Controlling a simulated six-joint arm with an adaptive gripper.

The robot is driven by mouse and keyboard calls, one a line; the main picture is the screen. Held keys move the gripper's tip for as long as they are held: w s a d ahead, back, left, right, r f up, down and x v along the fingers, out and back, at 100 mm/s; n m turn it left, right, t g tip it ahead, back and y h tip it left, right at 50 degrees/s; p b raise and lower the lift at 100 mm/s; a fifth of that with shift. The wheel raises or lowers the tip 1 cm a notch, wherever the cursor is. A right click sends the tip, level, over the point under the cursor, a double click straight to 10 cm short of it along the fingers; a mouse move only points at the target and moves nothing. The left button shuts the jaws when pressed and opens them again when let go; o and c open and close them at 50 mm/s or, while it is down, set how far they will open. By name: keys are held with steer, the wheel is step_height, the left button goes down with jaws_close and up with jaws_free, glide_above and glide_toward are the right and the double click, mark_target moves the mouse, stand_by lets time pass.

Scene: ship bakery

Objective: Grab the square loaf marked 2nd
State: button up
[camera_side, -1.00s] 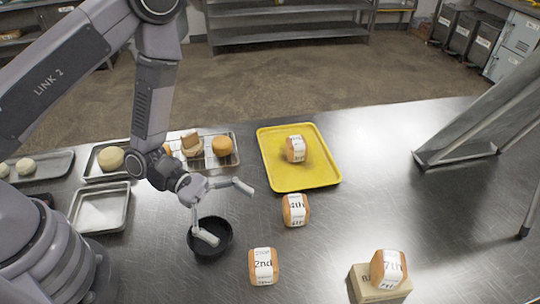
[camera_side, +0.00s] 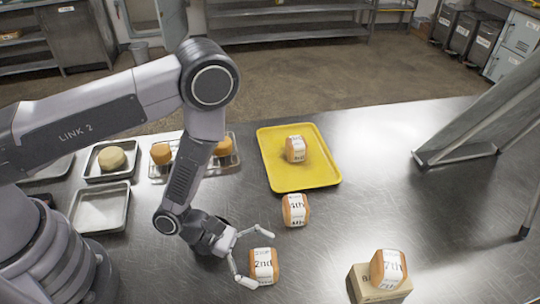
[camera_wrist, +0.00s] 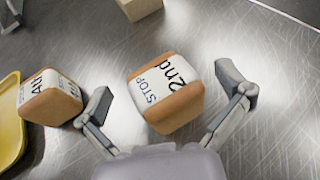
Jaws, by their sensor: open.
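The square loaf marked 2nd (camera_side: 264,266) sits on the steel table near its front edge, with a white label band around it. My gripper (camera_side: 258,258) is open, with its fingers spread on either side of this loaf. In the wrist view the 2nd loaf (camera_wrist: 167,93) lies between the two fingertips (camera_wrist: 165,97), with a visible gap on each side. Nothing is held. Its label reads 2nd and STOP in the wrist view.
A loaf with a 4th-like label (camera_wrist: 50,97) stands close by; it shows in the side view (camera_side: 296,210). A loaf marked 7th (camera_side: 388,268) rests on a cardboard box (camera_side: 362,290). A yellow tray (camera_side: 270,165) holds another loaf. Pans with buns lie at left.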

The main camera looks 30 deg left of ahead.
steer(key=c, duration=1.4)
steer(key=shift+r, duration=0.1)
